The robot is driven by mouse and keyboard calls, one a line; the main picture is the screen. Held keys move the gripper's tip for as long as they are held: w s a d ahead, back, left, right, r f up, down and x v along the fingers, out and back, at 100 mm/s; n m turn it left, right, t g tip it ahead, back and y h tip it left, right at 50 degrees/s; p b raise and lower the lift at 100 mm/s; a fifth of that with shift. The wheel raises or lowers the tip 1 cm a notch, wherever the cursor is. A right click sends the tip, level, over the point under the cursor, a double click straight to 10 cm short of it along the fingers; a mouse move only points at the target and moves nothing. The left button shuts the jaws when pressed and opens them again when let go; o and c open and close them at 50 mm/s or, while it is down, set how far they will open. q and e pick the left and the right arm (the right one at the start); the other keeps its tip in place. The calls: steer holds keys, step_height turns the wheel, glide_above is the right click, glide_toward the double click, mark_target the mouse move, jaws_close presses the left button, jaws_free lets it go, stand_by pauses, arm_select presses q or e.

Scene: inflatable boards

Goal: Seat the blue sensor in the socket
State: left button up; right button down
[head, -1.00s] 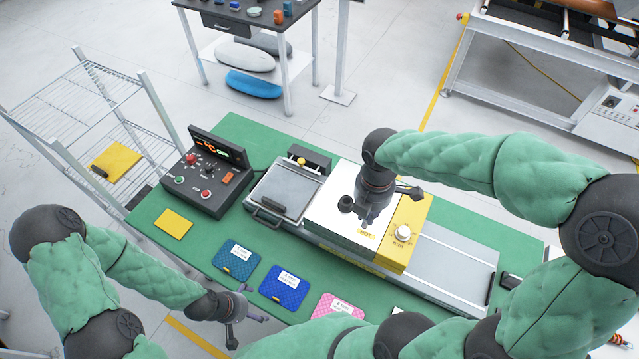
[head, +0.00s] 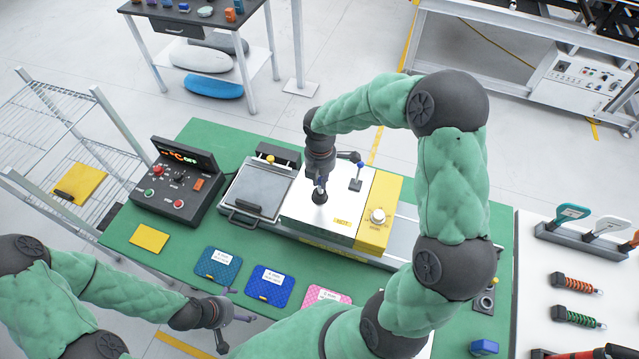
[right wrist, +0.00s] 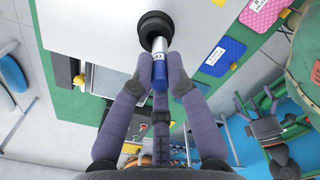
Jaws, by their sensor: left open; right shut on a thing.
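The blue sensor (right wrist: 160,72), a blue cylinder with a silver neck and a wide black round end, is held in my right gripper (right wrist: 161,88). In the head view my right gripper (head: 319,182) hangs over the white plate, and the black end points down. The blue body is hidden there, and I cannot tell whether the end touches the plate. A small grey box with round openings (head: 485,301), which may be the socket, stands at the table's right edge, well apart from the gripper. My left gripper (head: 232,320) is open and empty near the front edge.
A small lever with a blue ball (head: 357,178) stands behind the gripper. A control box (head: 178,188) is left; patterned pads (head: 270,284) lie in front.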

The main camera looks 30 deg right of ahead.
mark_target(320, 185)
steer(key=shift+w+f, duration=0.2)
steer(key=shift+f, duration=0.1)
steer(key=shift+w+f, duration=0.15)
steer(key=shift+f, duration=1.5)
steer(key=shift+f, duration=0.15)
steer(key=c, duration=1.2)
jaws_free()
step_height(320, 185, up, 12)
steer(key=shift+r, duration=0.2)
